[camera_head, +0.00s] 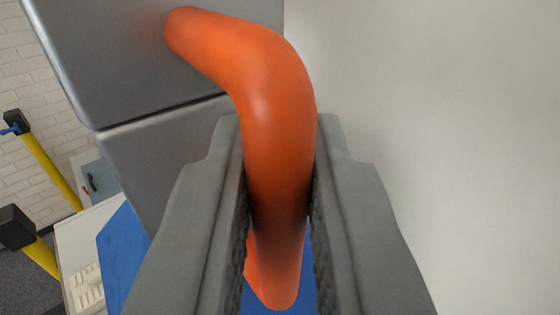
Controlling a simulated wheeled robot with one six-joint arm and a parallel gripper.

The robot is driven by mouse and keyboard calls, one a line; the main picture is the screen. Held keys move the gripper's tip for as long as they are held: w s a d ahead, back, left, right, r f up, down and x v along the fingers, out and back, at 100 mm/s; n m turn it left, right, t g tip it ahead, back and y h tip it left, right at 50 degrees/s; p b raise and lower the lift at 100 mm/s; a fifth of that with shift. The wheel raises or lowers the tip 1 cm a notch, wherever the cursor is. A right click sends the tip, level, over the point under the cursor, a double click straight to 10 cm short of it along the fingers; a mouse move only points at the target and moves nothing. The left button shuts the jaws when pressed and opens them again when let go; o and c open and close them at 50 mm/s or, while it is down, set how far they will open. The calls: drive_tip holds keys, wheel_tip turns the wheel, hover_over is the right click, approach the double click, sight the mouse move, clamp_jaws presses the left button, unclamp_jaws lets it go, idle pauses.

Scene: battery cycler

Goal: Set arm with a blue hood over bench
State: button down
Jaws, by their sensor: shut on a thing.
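My gripper (280,165) is shut on a thick orange handle (262,70), with one grey finger on each side of it. The bent handle runs from a grey panelled body at upper left down between the fingers. Its lower end shows below the grip. At the left edge are two yellow bars with black ends, an upper one (50,170) and a lower one (42,258). A small blue piece (10,130) shows by the upper bar's black end. I cannot tell whether it is a hood. A pale bench-like surface (80,240) lies at lower left, mostly hidden.
The grey body (120,55) fills the upper left, with a dark seam across it. A flat blue surface (122,250) lies below it. A plain pale surface (440,130) fills the right. A white brick wall (30,95) stands at far left.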

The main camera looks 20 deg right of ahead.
drive_tip(key=shift+w+d, duration=0.3)
drive_tip(key=shift+d, duration=0.4)
drive_tip(key=shift+w+d+y, duration=0.1)
drive_tip(key=shift+y, duration=0.2)
drive_tip(key=c, duration=1.8)
unclamp_jaws()
drive_tip(key=shift+c, duration=0.2)
drive_tip(key=o, duration=0.4)
drive_tip(key=shift+d+f, duration=0.1)
drive_tip(key=shift+d, duration=0.3)
drive_tip(key=shift+c, duration=0.2)
drive_tip(key=shift+a, duration=0.25)
drive_tip(key=v, duration=1.7)
